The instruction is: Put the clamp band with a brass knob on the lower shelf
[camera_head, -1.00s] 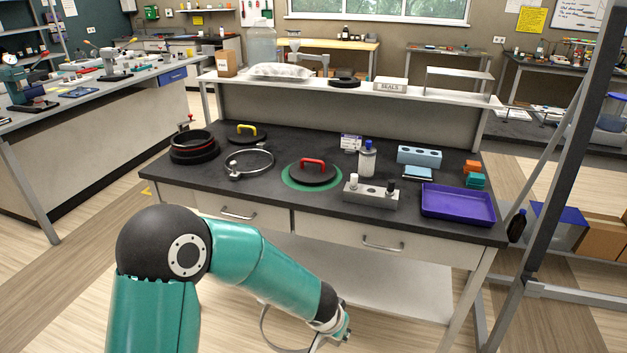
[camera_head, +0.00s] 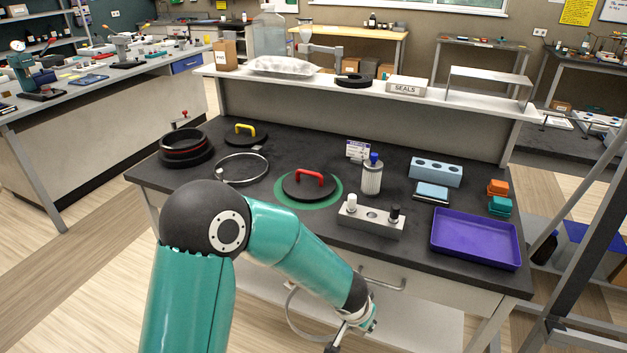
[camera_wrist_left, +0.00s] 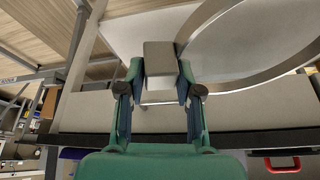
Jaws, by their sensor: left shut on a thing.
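My left gripper (camera_head: 368,322) is low in front of the bench, below the drawer level. It is shut on a clamp band (camera_head: 290,312), a thin metal hoop partly hidden behind my forearm. In the left wrist view a grey block (camera_wrist_left: 160,58) sits between the fingertips, and the band (camera_wrist_left: 235,72) curves off to the right. I cannot make out a brass knob on it. The white lower shelf (camera_head: 425,325) lies under the drawers; it also shows in the left wrist view (camera_wrist_left: 130,35) beyond the held block. My right gripper is not in view.
Another clamp band (camera_head: 220,179) lies on the dark bench top, near black rings (camera_head: 183,158) and a red-handled plate (camera_head: 300,190) on a green ring. A purple tray (camera_head: 470,250) is at the right. The visible part of the lower shelf looks bare.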

